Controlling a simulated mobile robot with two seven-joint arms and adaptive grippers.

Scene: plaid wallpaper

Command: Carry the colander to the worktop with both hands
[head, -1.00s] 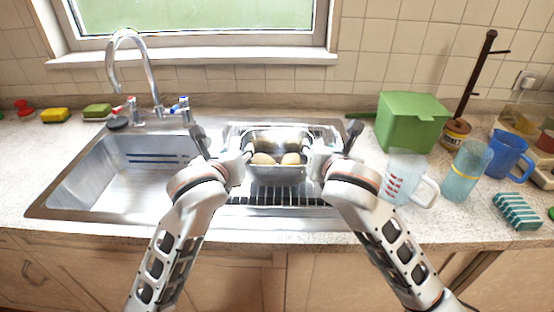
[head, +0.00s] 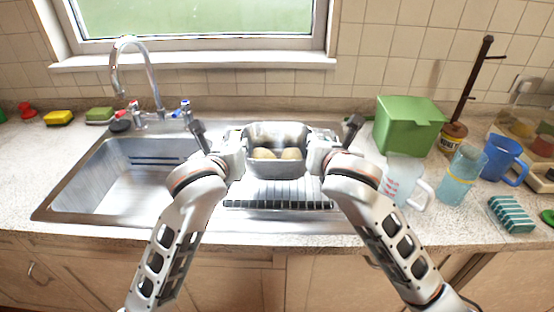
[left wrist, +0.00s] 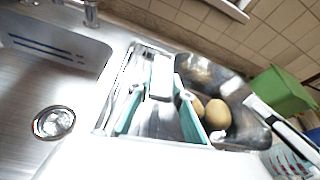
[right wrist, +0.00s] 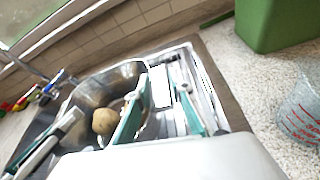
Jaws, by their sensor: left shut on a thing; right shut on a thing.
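The colander (head: 276,170) is a grey metal, box-like vessel with round tan potatoes (head: 290,154) inside. It is held level between my two grippers, above the sink's ribbed drainer. My left gripper (head: 243,152) is shut on its left side, and my right gripper (head: 309,153) is shut on its right side. In the left wrist view the colander (left wrist: 238,92) and the teal-lined fingers show. The right wrist view shows a potato (right wrist: 104,121) in it. The worktop (head: 420,222) is pale and speckled. The fingertips are mostly hidden in the head view.
The sink basin (head: 120,180) and tap (head: 150,80) are at the left. At the right stand a green box (head: 408,125), a measuring jug (head: 402,180), a blue-green tumbler (head: 462,175), a blue mug (head: 503,160) and a striped sponge (head: 512,213). The front right worktop has some free room.

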